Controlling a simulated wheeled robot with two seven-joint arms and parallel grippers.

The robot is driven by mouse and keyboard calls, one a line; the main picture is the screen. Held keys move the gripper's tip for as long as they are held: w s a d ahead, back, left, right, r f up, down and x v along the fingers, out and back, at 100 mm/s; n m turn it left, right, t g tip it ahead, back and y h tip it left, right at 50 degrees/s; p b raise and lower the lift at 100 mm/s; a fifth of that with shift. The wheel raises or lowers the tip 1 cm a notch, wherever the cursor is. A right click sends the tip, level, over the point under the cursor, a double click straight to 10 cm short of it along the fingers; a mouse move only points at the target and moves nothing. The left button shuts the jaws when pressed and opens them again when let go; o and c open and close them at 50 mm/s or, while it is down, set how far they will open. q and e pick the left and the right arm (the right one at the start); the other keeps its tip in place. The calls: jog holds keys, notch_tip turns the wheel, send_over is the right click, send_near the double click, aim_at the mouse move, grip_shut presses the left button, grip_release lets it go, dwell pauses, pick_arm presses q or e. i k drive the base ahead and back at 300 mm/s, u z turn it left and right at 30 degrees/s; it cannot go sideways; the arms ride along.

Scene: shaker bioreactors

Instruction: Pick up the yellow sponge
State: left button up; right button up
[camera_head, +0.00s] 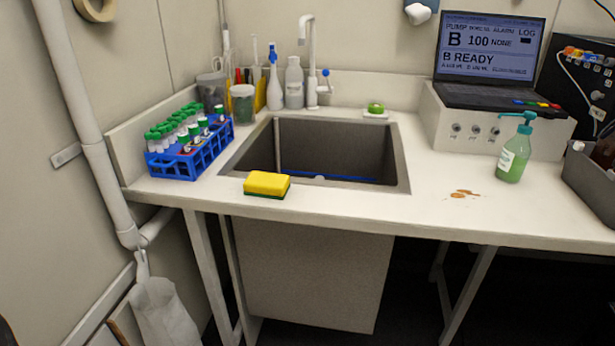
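The yellow sponge (267,183) lies flat on the white counter, just in front of the sink's front left edge. It is a yellow block with a thin dark green layer on its underside. Nothing touches it or covers it. Neither of my grippers shows in the head view.
The sink (398,170) opens right behind the sponge. A blue rack (186,163) of green-capped tubes stands to its left. A green soap bottle (514,152), a brown spill (462,194) and a laptop (490,62) are to the right. The front counter between sponge and spill is clear.

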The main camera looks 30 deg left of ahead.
aim_at(268, 186)
jog(key=i, duration=0.55)
jog(key=u, duration=0.95)
